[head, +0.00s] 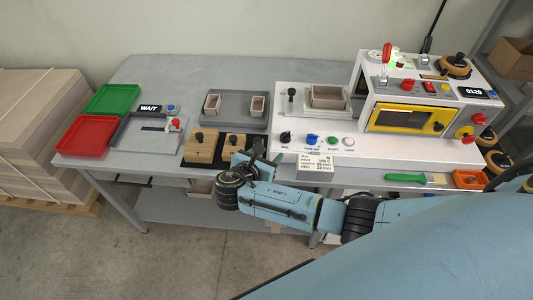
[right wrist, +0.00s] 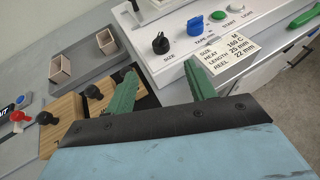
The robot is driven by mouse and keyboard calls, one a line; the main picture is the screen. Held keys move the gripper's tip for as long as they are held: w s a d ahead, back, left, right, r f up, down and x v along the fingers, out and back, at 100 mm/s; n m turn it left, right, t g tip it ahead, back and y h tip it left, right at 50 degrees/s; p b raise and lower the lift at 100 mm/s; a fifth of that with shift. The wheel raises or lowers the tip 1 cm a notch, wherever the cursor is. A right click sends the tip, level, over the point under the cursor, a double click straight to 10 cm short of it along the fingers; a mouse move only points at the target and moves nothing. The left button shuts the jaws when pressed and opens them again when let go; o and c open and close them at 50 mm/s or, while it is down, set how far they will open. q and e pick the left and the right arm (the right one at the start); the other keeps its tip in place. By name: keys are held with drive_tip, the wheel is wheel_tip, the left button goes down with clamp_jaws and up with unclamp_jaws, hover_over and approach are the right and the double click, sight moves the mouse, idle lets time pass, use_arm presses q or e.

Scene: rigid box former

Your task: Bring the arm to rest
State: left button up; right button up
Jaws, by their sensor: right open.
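My right arm (head: 280,203) reaches in from the lower right to the table's front edge. My right gripper (head: 258,158) is open and empty, its two green fingers spread apart in the right wrist view (right wrist: 162,84). It is in front of the machine's control panel and to the right of the wooden blocks with black knobs (head: 201,147). The fingers touch nothing that I can make out. My left gripper is out of view.
The grey table (head: 190,70) bears a green tray (head: 112,99), a red tray (head: 84,136), a grey tray with small boxes (head: 236,106) and a white machine (head: 440,140) with a yellow-framed door. A label card (head: 316,162) hangs at its front.

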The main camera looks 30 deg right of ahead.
drive_tip(key=s+a+f+m+g+y, duration=0.2)
drive_tip(key=s+m+y, duration=0.1)
drive_tip(key=s+m, duration=0.4)
drive_tip(key=s+a+f+m+g+y, duration=0.2)
drive_tip(key=s+m+y, duration=0.25)
drive_tip(key=s, duration=0.35)
drive_tip(key=s+d+r+m+y, duration=0.35)
drive_tip(key=s+r+m, duration=0.45)
drive_tip(key=s+m, duration=0.4)
wheel_tip(320, 180, down, 28)
drive_tip(key=s+a+g+b, duration=0.1)
drive_tip(key=b, duration=0.4)
drive_tip(key=s+d+f+g+b, duration=0.1)
drive_tip(key=s+d+f+b, duration=0.2)
drive_tip(key=s+f, duration=1.4)
wheel_tip(320, 180, down, 3)
drive_tip(key=shift+f+n+g+b, duration=0.15)
drive_tip(key=shift+n+g+b, duration=0.2)
drive_tip(key=shift+g, duration=0.05)
